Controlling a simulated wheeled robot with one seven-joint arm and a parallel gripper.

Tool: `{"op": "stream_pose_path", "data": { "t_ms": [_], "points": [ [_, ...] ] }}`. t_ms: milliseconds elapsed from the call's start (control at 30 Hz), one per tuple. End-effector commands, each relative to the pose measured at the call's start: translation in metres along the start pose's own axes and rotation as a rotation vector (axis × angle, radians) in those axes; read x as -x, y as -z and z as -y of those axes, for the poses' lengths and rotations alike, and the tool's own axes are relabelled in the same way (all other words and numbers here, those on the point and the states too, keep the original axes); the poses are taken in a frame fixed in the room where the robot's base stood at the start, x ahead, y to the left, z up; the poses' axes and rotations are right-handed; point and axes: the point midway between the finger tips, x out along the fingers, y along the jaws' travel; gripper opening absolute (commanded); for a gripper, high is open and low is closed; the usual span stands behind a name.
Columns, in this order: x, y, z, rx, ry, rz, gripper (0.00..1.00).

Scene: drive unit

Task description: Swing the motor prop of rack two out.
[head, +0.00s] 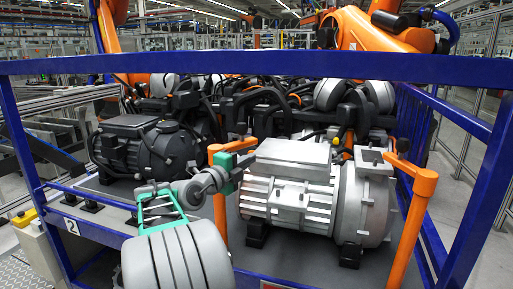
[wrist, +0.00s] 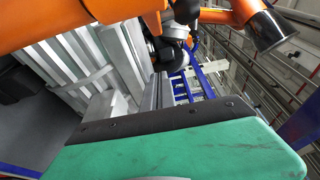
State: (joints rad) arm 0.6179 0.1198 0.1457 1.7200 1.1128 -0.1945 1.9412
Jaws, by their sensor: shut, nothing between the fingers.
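Rack two is a blue-framed rack (head: 300,66) with a "2" label at its lower left. A silver motor (head: 290,190) sits on it at right of centre. An orange motor prop (head: 221,215) stands left of this motor, its short top arm (head: 232,147) reaching toward the motor. A second orange prop (head: 414,220) stands at the right, its top arm over the motor's end. My gripper (head: 238,168), with teal fingers, is shut and empty beside the left prop's top, by the motor; contact cannot be told. In the wrist view a teal finger (wrist: 180,150) fills the bottom, below orange bars (wrist: 80,22).
A dark motor (head: 150,148) sits on the rack's left side. Black drive parts with cables (head: 265,105) crowd the back. The blue top rail crosses above my gripper. Large orange robot arms (head: 375,28) stand behind the rack. Bare grey deck shows at the front.

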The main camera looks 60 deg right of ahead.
Motion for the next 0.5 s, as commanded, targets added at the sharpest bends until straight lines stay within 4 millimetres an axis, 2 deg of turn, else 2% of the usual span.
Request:
{"op": "stream_pose_path", "data": {
  "t_ms": [433, 467, 500],
  "points": [
    [-0.093, 0.001, 0.004, 0.002, -0.004, -0.003, 0.00],
    [-0.097, -0.002, 0.004, 0.002, -0.003, -0.001, 0.00],
    [-0.096, -0.013, 0.004, 0.002, -0.003, 0.004, 0.00]
  ]
}}
